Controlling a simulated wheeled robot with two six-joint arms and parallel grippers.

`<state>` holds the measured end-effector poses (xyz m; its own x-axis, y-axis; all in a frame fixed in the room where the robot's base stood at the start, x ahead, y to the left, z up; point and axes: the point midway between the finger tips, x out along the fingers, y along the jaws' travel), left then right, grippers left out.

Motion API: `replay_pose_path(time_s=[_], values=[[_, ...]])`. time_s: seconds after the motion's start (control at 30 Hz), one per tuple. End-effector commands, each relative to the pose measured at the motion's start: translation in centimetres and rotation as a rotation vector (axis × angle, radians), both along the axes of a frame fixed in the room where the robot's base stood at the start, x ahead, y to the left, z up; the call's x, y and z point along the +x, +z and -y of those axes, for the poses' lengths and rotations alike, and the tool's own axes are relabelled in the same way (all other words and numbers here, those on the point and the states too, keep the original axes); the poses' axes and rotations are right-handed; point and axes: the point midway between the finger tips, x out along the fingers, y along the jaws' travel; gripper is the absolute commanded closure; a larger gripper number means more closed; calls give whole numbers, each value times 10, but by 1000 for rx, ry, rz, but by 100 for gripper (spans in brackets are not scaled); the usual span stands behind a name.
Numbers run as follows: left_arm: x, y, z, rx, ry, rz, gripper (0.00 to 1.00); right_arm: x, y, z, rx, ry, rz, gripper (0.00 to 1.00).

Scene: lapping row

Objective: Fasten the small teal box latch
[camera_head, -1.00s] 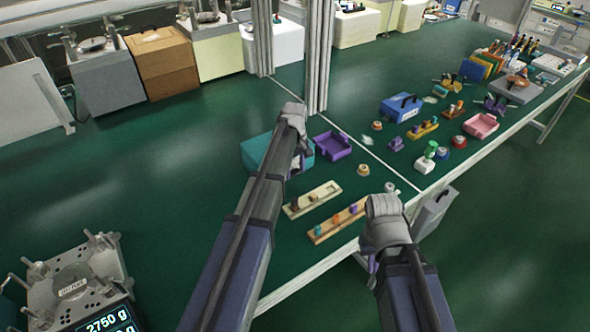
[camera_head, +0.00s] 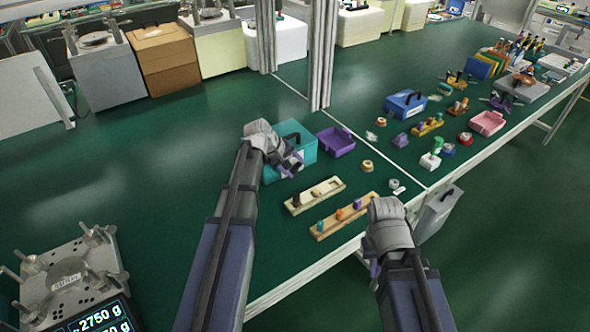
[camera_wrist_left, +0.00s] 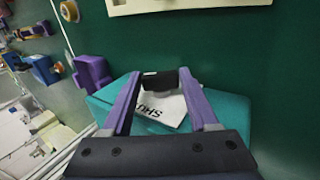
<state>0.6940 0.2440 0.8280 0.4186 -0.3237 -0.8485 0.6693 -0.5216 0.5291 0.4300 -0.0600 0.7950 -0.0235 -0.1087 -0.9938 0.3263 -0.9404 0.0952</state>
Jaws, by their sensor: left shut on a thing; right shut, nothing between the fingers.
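The small teal box (camera_head: 303,140) stands on the green bench, left of a purple tray. In the left wrist view the teal box (camera_wrist_left: 232,112) has a white label, partly hidden. My left gripper (camera_head: 292,163) is at the front of the box. In the left wrist view its purple fingers (camera_wrist_left: 160,78) are shut on a black piece, the latch (camera_wrist_left: 158,82), over the label. I cannot tell whether the latch is fastened. My right gripper (camera_head: 374,267) is shut and empty beyond the bench's front edge.
A purple tray (camera_head: 336,143) stands right of the box. Two wooden boards with pegs, a pale one (camera_head: 315,195) and a brown one (camera_head: 343,217), lie in front. A blue box (camera_head: 405,105) stands farther right. A metal post (camera_head: 320,60) rises behind.

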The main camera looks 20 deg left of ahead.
Motion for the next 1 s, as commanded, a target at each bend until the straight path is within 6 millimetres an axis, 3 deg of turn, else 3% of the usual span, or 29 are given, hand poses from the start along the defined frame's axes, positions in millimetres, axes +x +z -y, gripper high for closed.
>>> replay_pose_path(time_s=[0.67, 0.7, 0.93, 1.0], values=[[-3, -1, 0, -41, -4, 47, 96, 0, -9, 0, 0, 0, 0, 100], [-3, -1, 0, -41, -4, 47, 38, 0, -9, 0, 0, 0, 0, 100], [-2, -1, 0, -40, -3, 48, 12, 0, -8, 0, 0, 0, 0, 100], [-2, -1, 0, -41, -3, 49, 10, 0, -8, 0, 0, 0, 0, 100]])
